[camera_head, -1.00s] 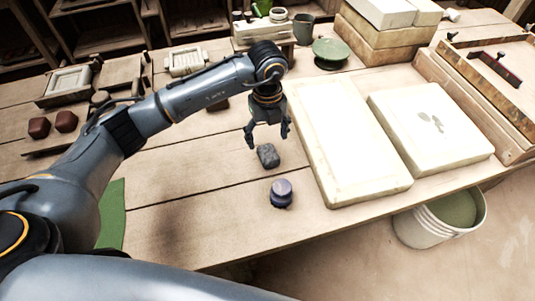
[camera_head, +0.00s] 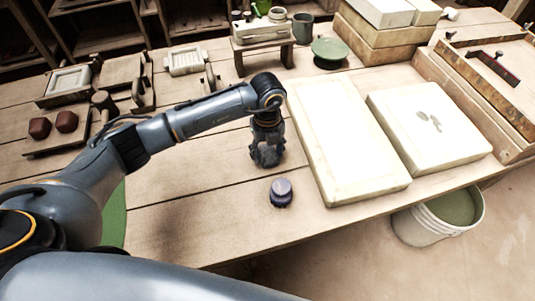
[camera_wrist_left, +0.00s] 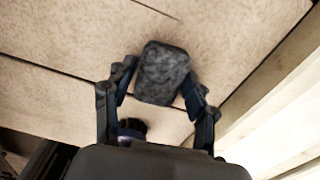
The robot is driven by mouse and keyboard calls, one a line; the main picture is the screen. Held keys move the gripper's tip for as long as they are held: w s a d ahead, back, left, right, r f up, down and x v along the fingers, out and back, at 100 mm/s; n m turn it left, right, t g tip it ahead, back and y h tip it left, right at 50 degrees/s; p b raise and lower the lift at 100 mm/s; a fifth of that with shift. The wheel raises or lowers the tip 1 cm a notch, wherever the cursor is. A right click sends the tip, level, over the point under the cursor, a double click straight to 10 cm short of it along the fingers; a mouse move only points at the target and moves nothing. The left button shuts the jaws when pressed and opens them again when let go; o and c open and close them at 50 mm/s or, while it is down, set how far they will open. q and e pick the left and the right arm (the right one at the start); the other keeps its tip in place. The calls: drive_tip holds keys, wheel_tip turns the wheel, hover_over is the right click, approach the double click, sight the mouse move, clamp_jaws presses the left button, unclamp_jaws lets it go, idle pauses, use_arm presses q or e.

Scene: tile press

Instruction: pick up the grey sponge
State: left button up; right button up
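The grey sponge (camera_wrist_left: 163,73) is a dark, speckled block on the wooden table. In the left wrist view it lies between the two fingers of my left gripper (camera_wrist_left: 159,82). The right finger is at or very near its side, and a narrow gap seems to show at the left finger. In the head view my left gripper (camera_head: 266,156) points down over the sponge's spot and mostly hides it. My left gripper looks open around the sponge. My right gripper is not in view.
A dark purple-grey round knob-like item (camera_head: 281,193) stands just in front of the gripper; part of it shows in the left wrist view (camera_wrist_left: 131,128). A large pale slab (camera_head: 345,140) lies close on the right. A white bucket (camera_head: 425,228) stands below the table edge.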

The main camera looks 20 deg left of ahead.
sight(268, 151)
use_arm(q)
drive_tip(key=c, duration=0.4)
drive_tip(key=shift+c, duration=0.2)
drive_tip(key=shift+w+r, duration=0.1)
drive_tip(key=shift+r, duration=0.3)
wheel_tip(268, 151, up, 2)
drive_tip(key=shift+r+b, duration=0.2)
drive_tip(key=shift+b, duration=0.15)
drive_tip(key=s+d+r, duration=0.2)
drive_tip(key=s+r, duration=0.1)
drive_tip(key=s, duration=0.1)
drive_tip(key=s+d+r, duration=0.3)
drive_tip(key=s, duration=0.1)
drive_tip(key=s+d+r, duration=0.2)
drive_tip(key=s+r, duration=0.1)
drive_tip(key=shift+s+d+r+b, duration=0.3)
drive_tip(key=shift+s+d+r, duration=0.1)
